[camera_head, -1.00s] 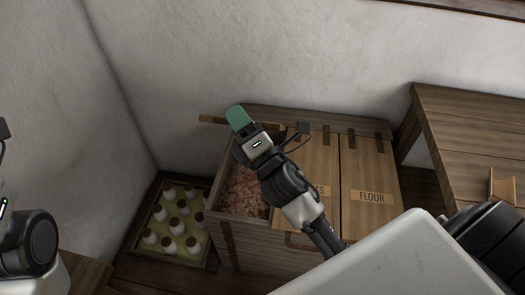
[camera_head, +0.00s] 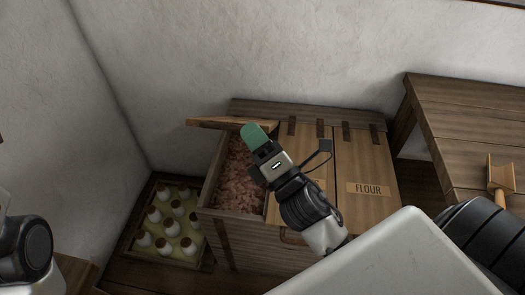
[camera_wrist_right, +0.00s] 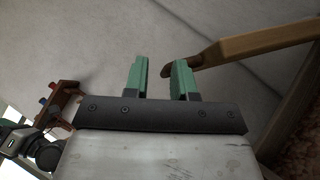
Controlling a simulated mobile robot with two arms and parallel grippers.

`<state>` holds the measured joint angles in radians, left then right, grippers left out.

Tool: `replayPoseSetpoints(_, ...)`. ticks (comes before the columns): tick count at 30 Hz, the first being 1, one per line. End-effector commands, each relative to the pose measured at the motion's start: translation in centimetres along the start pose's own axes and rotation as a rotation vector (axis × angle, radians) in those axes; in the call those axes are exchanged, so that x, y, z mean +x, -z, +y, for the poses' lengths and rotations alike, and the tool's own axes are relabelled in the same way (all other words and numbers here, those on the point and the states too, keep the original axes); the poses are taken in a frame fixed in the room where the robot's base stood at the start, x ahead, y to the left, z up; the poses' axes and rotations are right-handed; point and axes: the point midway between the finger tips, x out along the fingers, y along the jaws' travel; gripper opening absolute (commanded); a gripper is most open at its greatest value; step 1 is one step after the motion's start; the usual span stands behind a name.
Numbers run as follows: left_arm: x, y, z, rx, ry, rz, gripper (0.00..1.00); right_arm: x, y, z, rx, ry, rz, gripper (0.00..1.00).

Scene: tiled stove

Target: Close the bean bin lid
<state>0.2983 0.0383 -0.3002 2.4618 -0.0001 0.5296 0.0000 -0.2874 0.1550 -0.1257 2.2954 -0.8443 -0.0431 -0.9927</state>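The bean bin lid (camera_head: 208,122) stands raised at the back of the left compartment, seen nearly edge-on in the head view. Below it the open compartment shows pinkish-brown beans (camera_head: 240,180). My right gripper (camera_head: 254,134) has green fingertips in front of the lid's right part, above the compartment. In the right wrist view my right gripper (camera_wrist_right: 160,80) is open, with nothing between its fingers. There the lid (camera_wrist_right: 245,45) runs beside the right-hand finger; I cannot tell whether they touch. Of my left arm only a link shows at the left edge; its gripper is out of view.
The wooden chest has closed lids to the right, one marked FLOUR (camera_head: 368,188). A crate of white bottles (camera_head: 170,222) stands on the floor at left. A wooden table (camera_head: 465,120) with a wooden scoop (camera_head: 500,175) is at right. A plain wall (camera_head: 280,55) is behind.

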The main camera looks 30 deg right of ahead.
Motion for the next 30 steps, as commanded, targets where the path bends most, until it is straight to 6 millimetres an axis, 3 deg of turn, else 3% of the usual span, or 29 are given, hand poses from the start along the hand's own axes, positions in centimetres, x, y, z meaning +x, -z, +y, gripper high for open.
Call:
replayPoseSetpoints(13, -1.7, 0.2, 0.2, 0.000, 0.000, 0.000, 0.46, -3.0, 0.1, -0.1, 0.002, -0.001, 0.002, 0.25)
replayPoseSetpoints(30, -1.6, 0.2, 0.2, 0.000, 0.000, 0.000, 0.46, -3.2, 0.1, 0.0, 0.004, -0.001, 0.002, 0.25)
